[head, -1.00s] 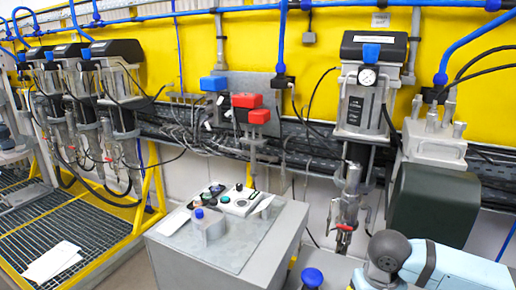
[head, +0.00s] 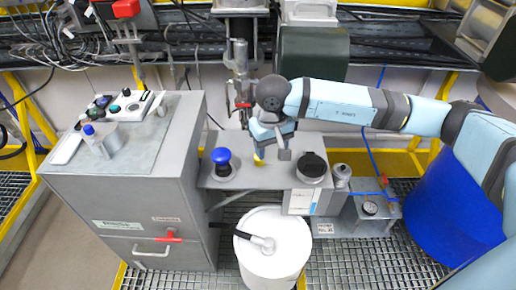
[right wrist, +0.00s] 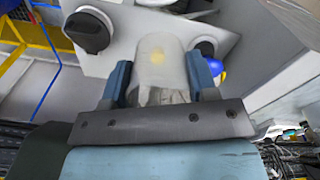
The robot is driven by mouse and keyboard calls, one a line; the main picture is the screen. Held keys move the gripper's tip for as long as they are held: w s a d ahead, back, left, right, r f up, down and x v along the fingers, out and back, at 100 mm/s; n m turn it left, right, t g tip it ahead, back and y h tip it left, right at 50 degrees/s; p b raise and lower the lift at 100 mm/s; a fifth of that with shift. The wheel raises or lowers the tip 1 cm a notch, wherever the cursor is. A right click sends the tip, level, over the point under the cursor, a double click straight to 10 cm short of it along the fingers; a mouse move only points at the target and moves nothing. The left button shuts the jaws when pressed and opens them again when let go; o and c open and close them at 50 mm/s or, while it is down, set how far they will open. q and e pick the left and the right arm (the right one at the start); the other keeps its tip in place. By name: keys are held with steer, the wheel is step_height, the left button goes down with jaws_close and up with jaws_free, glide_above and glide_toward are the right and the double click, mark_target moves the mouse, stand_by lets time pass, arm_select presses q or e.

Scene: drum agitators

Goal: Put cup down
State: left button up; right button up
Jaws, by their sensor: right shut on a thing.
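My right gripper (head: 272,146) hangs over the grey bench (head: 236,176), between a blue knob (head: 221,156) and a black round knob (head: 311,167). In the right wrist view its two blue fingers (right wrist: 160,85) are closed on the sides of a pale, translucent cup (right wrist: 158,72). A yellow spot shows on or through the cup. In the head view the cup is mostly hidden by the gripper, with a small yellow patch beside it. I cannot tell whether the cup touches the bench. My left gripper is not in view.
A white drum (head: 273,250) stands in front of the bench. A blue drum (head: 440,215) is at right. Pipework with a red valve (head: 243,104) rises behind.

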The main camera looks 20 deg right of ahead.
steer(key=w+d+m+b, duration=0.1)
steer(key=w+d+b, duration=0.3)
steer(key=w, duration=0.5)
steer(key=p, duration=0.2)
glide_above(268, 176)
step_height(268, 176, down, 15)
steer(key=shift+f, duration=0.75)
step_height(268, 176, down, 3)
steer(key=shift+s+a+f, duration=0.1)
steer(key=shift+f, duration=0.1)
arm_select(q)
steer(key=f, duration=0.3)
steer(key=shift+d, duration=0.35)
arm_select(e)
steer(key=shift+f, duration=0.25)
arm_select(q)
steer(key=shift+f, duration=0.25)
arm_select(e)
steer(key=shift+f, duration=0.2)
steer(key=o, duration=0.9)
steer(key=shift+r, duration=0.1)
